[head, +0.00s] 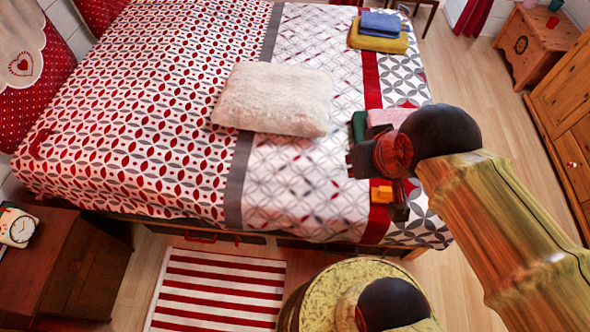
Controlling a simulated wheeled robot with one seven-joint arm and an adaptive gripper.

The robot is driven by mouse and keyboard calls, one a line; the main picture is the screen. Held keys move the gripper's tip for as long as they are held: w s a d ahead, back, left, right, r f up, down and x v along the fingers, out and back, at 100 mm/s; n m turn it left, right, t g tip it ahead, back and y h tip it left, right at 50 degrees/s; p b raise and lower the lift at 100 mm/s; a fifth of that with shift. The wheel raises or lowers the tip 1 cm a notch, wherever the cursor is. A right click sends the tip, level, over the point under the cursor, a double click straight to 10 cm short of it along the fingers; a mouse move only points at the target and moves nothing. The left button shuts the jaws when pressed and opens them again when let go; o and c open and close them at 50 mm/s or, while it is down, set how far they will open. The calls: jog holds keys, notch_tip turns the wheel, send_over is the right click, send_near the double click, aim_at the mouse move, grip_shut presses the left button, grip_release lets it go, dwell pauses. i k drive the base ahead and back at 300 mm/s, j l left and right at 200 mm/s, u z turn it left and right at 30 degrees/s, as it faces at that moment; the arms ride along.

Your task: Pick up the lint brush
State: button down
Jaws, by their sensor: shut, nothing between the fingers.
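My gripper (384,184) hangs over the right, foot-side part of the bed, seen from behind and partly hidden by my wrist. It is shut and holds nothing that I can see. A small orange piece (381,193) shows right at the gripper; I cannot tell whether it is an object on the bed. I cannot surely identify the lint brush. A small dark red curved thing (40,143) lies at the left of the bed, far from my gripper, too small to name.
The bed (130,110) bears a pale fluffy cushion (275,98), folded blue (380,23) and yellow (378,40) cloths, and green (359,125) and pink (392,117) items beside my gripper. A nightstand (60,265) with a clock (18,228) stands left. Floor is clear at right.

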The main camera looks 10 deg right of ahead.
aim_at(381, 194)
jog(key=i+j+z, duration=0.2)
jog(key=z, duration=0.2)
jog(key=i+j+z, duration=0.1)
jog(key=j+z, duration=0.35)
